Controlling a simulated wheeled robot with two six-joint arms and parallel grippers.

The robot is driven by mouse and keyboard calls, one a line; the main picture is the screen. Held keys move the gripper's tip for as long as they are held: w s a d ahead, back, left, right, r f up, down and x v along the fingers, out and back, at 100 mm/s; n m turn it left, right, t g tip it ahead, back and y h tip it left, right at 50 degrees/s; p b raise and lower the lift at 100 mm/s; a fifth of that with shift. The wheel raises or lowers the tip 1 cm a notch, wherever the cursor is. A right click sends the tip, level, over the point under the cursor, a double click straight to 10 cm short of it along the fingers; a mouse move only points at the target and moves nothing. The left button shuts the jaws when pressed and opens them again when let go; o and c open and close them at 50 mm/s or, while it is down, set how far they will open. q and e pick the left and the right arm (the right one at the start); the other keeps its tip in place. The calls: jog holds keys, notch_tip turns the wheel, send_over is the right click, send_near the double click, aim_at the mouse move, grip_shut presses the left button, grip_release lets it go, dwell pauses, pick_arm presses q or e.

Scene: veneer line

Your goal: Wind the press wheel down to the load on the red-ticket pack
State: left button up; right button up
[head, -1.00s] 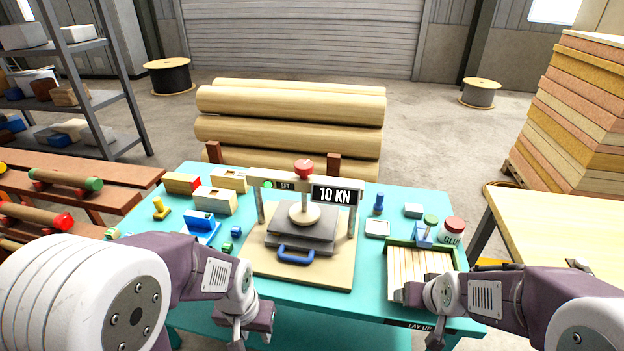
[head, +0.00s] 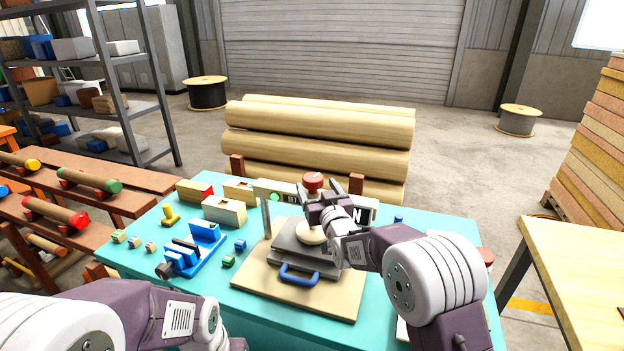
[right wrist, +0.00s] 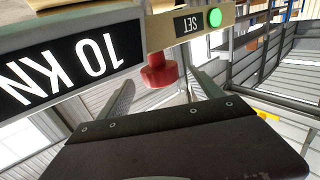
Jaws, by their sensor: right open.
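The press stands on a tan base board (head: 262,289) on the teal table. Its red wheel (head: 313,180) tops the crossbeam and also shows in the right wrist view (right wrist: 160,72). The beam's display (right wrist: 65,62) reads 10 KN, beside a SET label and a lit green lamp (right wrist: 215,16). Below are a round pale pressing foot (head: 309,232) and a grey plate with a blue handle (head: 299,278). My right gripper (head: 322,194) is open at the beam, close to the wheel. My left gripper (head: 236,345) is mostly cut off at the bottom edge. No red ticket is readable.
A blue fixture (head: 195,250), a red-ended block (head: 194,190) and several small pieces lie on the table's left. Log-like rolls (head: 318,135) stand behind. A wooden bench (head: 585,265) is at right. My right arm covers the table's right part.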

aim_at(313, 176)
jog(key=shift+p+x, duration=0.35)
jog(key=shift+x, duration=2)
jog(key=c, duration=1.3)
jog(key=shift+a+m+h+b, duration=0.1)
jog(key=shift+m+h+b, duration=0.3)
jog(key=shift+h, duration=0.2)
jog(key=shift+c, duration=0.3)
jog(key=shift+r+m+h+p, duration=0.25)
jog(key=shift+m+h+p, duration=0.3)
jog(key=shift+h, duration=0.25)
jog(key=shift+f+t+h, duration=0.15)
jog(key=shift+t+h, duration=0.15)
jog(key=o, duration=1.4)
jog(key=shift+c, duration=0.2)
